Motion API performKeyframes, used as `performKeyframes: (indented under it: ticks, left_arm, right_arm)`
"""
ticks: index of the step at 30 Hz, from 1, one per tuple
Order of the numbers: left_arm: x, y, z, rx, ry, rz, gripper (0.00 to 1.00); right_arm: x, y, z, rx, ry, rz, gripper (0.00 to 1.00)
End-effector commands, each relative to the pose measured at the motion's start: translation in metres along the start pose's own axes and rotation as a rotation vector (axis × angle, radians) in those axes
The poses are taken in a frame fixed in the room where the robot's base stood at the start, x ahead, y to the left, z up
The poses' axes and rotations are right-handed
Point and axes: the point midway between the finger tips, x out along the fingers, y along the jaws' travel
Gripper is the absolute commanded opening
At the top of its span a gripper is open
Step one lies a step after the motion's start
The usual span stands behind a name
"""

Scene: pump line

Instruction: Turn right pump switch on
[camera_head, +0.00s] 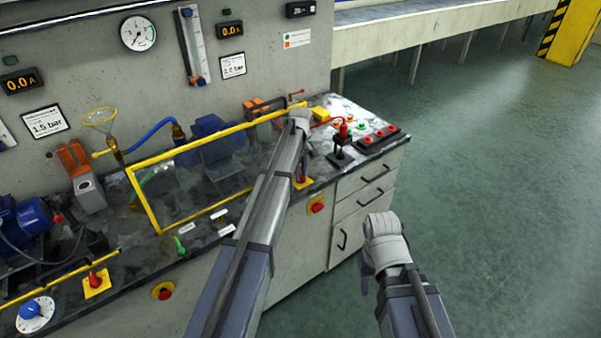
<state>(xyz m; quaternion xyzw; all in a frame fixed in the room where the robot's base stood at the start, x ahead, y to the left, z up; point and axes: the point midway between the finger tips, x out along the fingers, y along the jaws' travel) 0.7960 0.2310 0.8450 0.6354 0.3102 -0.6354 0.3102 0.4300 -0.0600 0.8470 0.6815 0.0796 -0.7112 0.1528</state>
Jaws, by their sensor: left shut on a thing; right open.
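A red switch on a yellow plate (303,182), likely the right pump switch, sits near the bench's front edge, just right of my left arm. The arm crosses close to it and may hide part of it. A clear guard with a yellow frame (155,213) stands raised in front of the right pump (218,138). My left gripper (300,115) is at the frame's upper right corner, shut on the guard frame; its fingertips are mostly hidden. My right gripper (384,228) is open and empty, in front of the drawers, right of and below the switch.
A similar red switch on a yellow plate (96,281) is at the left. Red stop buttons (317,207) are on the bench front. A red-topped lever (342,140) and a button panel (378,136) stand right. The floor (480,200) at right is clear.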

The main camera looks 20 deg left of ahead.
Motion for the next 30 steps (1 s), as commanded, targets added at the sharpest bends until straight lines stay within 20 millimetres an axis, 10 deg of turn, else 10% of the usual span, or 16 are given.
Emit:
performKeyframes:
  ticks: [17,30]
  left_arm:
    - [0.0000,-0.0001,0.0000,0.063,0.000,0.000,0.00]
    - [0.0000,-0.0001,0.0000,0.429,0.000,0.000,0.00]
  right_arm:
    - [0.0000,0.0000,0.0000,0.000,0.000,0.000,0.45]
    - [0.0000,0.0000,0.0000,0.000,0.000,0.000,0.45]
